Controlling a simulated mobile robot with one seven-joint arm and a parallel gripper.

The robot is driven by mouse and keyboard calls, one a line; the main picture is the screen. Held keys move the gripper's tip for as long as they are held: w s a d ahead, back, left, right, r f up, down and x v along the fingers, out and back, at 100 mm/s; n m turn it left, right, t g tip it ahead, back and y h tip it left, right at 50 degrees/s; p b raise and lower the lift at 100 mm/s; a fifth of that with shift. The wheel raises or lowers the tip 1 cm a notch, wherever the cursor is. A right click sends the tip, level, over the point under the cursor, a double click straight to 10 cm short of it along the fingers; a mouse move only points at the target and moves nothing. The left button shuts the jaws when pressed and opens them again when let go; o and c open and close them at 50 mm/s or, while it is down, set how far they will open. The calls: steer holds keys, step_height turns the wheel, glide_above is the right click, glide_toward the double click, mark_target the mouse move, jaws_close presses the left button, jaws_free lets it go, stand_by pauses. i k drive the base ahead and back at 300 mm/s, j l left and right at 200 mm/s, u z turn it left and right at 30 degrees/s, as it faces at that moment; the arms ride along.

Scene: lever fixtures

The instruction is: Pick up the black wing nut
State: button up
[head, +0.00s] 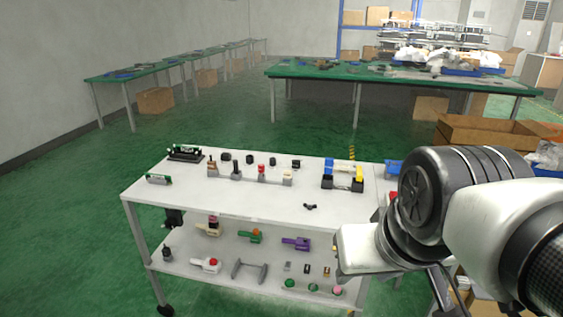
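In the head view, a small black wing-shaped piece (310,207), which looks like the wing nut, lies on the white top of the cart (230,203), near its front edge and right of the middle. Nothing touches it. My arm comes in from the right, and its pale end section hangs to the right of the cart top, clear of the wing nut. My gripper's fingers cannot be made out, so I cannot tell whether it is open or shut.
Behind the wing nut stand a row of small fixtures (262,174) and a black holder with yellow and blue ends (343,177). A black device (186,153) sits at the back left. The lower shelf (222,265) holds several coloured parts. The front middle of the top is clear.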

mark_target(310, 206)
steer(key=i+j+z, duration=0.5)
steer(key=i+j, duration=0.4)
steer(key=i, duration=0.2)
